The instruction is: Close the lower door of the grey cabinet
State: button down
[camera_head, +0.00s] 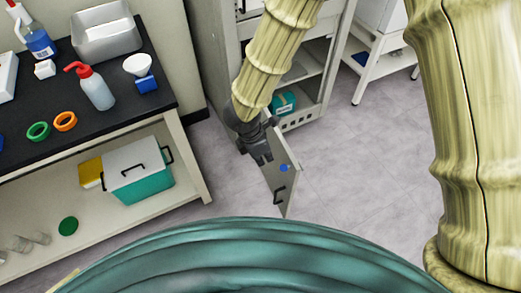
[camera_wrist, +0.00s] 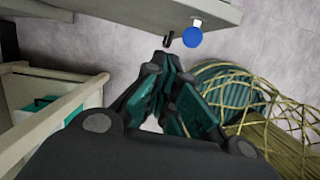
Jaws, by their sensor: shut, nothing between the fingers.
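The grey cabinet (camera_head: 232,40) stands at the top centre of the head view. Its lower door (camera_head: 282,182) is swung open and juts out toward me. The door has a black handle (camera_head: 279,195) and a round blue knob (camera_head: 284,168). In the wrist view the door (camera_wrist: 150,12) runs along the top, with the blue knob (camera_wrist: 192,38) at its edge. My gripper (camera_head: 264,158) is shut and empty at the door's left side in the head view. The fingers (camera_wrist: 172,75) point toward the door's handle end. I cannot tell whether they touch the door.
A teal box (camera_head: 282,103) sits in the cabinet's open lower part. A dark-topped bench (camera_head: 160,85) with bottles and rings stands left. Its lower shelf (camera_head: 190,195) holds a teal cooler (camera_head: 145,185). A white rack (camera_head: 375,68) stands right of the cabinet. Floor (camera_head: 365,150) right of the door is clear.

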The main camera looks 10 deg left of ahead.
jog(key=shift+w+d+f, duration=0.3)
jog(key=shift+w+d, duration=0.1)
jog(key=shift+d, duration=0.25)
jog(key=shift+w+d+f, duration=0.35)
jog(key=shift+d, duration=0.25)
jog(key=shift+w+d+f, duration=0.3)
jog(key=shift+w+d, duration=0.1)
jog(key=shift+d, duration=0.25)
jog(key=shift+d, duration=0.15)
